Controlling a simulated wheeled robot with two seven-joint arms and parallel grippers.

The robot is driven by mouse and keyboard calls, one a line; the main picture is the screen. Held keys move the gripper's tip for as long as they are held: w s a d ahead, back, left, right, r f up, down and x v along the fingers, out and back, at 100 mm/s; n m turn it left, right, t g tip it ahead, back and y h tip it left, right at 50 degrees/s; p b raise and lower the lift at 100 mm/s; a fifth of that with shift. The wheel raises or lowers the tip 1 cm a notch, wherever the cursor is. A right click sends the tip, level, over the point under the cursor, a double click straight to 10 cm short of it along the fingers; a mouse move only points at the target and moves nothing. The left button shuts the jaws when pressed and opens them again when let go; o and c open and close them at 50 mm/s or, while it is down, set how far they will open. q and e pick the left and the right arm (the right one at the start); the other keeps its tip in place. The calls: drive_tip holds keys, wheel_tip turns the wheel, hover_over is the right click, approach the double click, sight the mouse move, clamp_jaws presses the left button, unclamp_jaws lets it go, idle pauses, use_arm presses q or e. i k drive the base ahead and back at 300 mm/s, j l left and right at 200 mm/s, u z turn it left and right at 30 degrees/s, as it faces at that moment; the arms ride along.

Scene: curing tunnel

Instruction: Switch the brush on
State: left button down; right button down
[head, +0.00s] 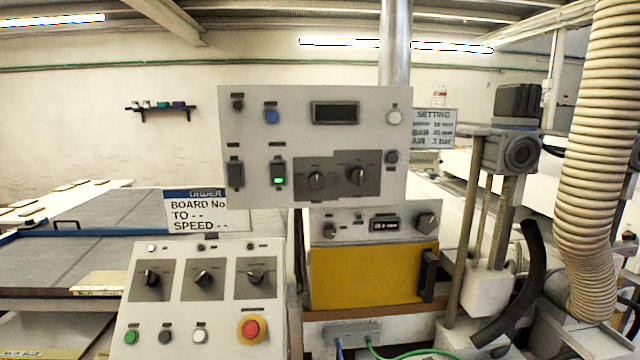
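An upper grey control panel (312,146) faces me at the centre. A lower sloped panel (215,320) has several rotary knobs (203,278), a green button (131,337), a black button, a white button and a red emergency stop (251,328) on yellow. The small labels are too blurred to read, so I cannot tell which control is the brush's. Neither gripper is in view.
A small panel (340,215) with knobs sits above a yellow door (362,275) with a black handle. A ribbed hose (606,130) hangs at right beside a motor unit (508,150).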

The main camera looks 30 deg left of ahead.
sight(235, 171)
drive_tip(key=u, duration=1.3)
